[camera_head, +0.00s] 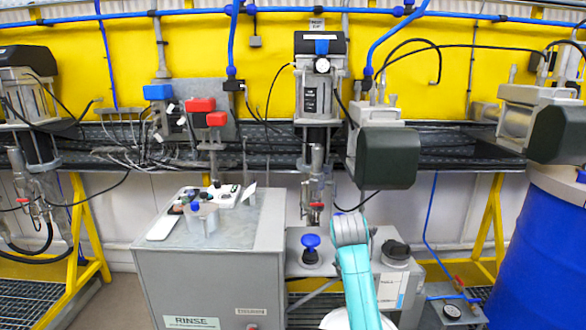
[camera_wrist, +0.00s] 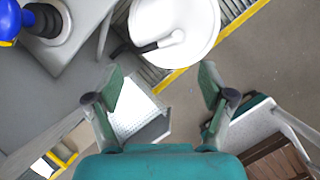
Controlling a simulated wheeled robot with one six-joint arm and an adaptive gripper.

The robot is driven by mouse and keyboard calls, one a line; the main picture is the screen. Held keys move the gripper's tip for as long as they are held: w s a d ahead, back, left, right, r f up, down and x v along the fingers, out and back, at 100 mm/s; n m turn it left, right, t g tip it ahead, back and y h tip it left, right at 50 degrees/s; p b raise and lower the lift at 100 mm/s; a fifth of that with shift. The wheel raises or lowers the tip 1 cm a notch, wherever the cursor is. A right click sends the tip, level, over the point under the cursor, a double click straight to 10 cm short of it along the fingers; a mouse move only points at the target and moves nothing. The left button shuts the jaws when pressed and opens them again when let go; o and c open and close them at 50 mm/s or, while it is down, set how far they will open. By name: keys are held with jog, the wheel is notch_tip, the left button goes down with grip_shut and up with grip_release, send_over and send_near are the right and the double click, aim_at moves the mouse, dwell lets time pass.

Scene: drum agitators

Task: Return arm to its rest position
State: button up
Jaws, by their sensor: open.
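My gripper (camera_wrist: 160,88) is in the wrist view, its two green fingers spread apart with nothing between them. It hangs above the floor and a light perforated step-like piece (camera_wrist: 135,115). In the head view, my teal and grey arm rises at bottom centre, in front of the grey cabinet. The gripper itself cannot be made out there.
A grey RINSE cabinet (camera_head: 212,270) stands left of my arm. A blue knob (camera_head: 311,241) sits on a grey top beside the arm. A white round lid (camera_wrist: 180,28) lies beyond the fingers. A blue drum (camera_head: 540,250) stands at right. Motors hang above.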

jog(key=s+f+m+t, duration=0.1)
jog(key=s+f+m, duration=0.15)
jog(key=f, duration=0.45)
jog(key=s+d+f+m+t, duration=0.1)
jog(key=s+f, duration=0.3)
jog(key=f, duration=0.2)
jog(key=s+f+m+t, duration=0.1)
jog(key=s+f+m, duration=0.1)
jog(key=s+f, duration=0.35)
jog(key=s+f+m+t+y, duration=0.1)
jog(key=s+f+m, duration=0.2)
jog(key=s+f, duration=0.35)
jog(key=s+f+m+t+y, duration=0.1)
jog(key=s+f+m, duration=0.3)
jog(key=s, duration=0.6)
jog(key=s+r+m+t, duration=0.1)
jog(key=s+r+m, duration=0.25)
jog(key=s, duration=0.65)
jog(key=s+r+m+t, duration=0.2)
jog(key=s+m, duration=0.2)
jog(key=s, duration=0.7)
jog(key=s+d+r+m+t, duration=0.1)
jog(key=s+r+m+t, duration=0.1)
jog(key=s+r+m, duration=0.5)
jog(key=s+r, duration=0.5)
jog(key=r, duration=0.2)
jog(key=shift+s+r+m, duration=0.25)
jog(key=shift+s+m, duration=0.1)
jog(key=shift+m, duration=0.05)
